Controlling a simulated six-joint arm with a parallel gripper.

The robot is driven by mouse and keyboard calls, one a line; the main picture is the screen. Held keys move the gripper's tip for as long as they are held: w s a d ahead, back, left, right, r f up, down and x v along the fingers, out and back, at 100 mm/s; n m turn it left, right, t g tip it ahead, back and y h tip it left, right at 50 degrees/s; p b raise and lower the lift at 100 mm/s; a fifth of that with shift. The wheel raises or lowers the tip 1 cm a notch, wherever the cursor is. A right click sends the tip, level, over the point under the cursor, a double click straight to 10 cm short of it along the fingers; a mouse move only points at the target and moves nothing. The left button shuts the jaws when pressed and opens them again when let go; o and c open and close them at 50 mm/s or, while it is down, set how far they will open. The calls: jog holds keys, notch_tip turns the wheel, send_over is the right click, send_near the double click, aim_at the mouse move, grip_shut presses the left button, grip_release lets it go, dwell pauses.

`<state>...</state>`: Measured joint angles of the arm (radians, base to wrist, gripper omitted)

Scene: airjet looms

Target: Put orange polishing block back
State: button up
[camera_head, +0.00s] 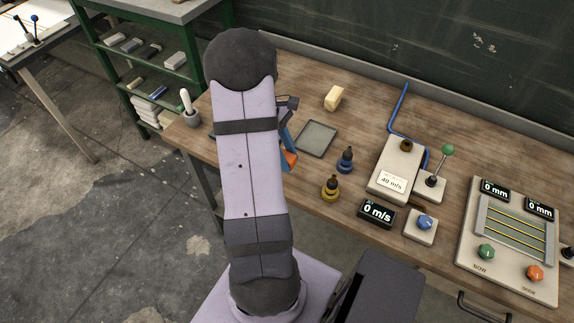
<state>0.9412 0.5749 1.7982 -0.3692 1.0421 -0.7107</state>
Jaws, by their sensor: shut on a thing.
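The orange polishing block (291,159) shows in part just right of my arm, beside the table's front left area. My gripper (287,149) is mostly hidden behind my own arm link; a bluish part of it shows directly above the block. It is shut on the orange block. Whether the block touches the table cannot be told. A shallow grey tray (316,138) lies right of the gripper and looks empty. A pale yellow block (333,97) sits on the table behind the tray.
Blue (345,160) and yellow (331,188) bottle-like pieces stand right of the gripper. A beige air unit (398,170), a lever (434,182) and a control panel (507,240) fill the right side. A pot with a white-handled tool (191,117) stands at the left edge.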

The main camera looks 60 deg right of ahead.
jog(key=shift+f+p, duration=0.45)
jog(key=shift+f, duration=1.95)
jog(key=shift+f, duration=0.2)
jog(key=o, duration=1)
jog(key=shift+r, duration=0.1)
jog(key=b+v, duration=0.3)
jog(key=v, duration=0.9)
jog(key=shift+r, duration=0.2)
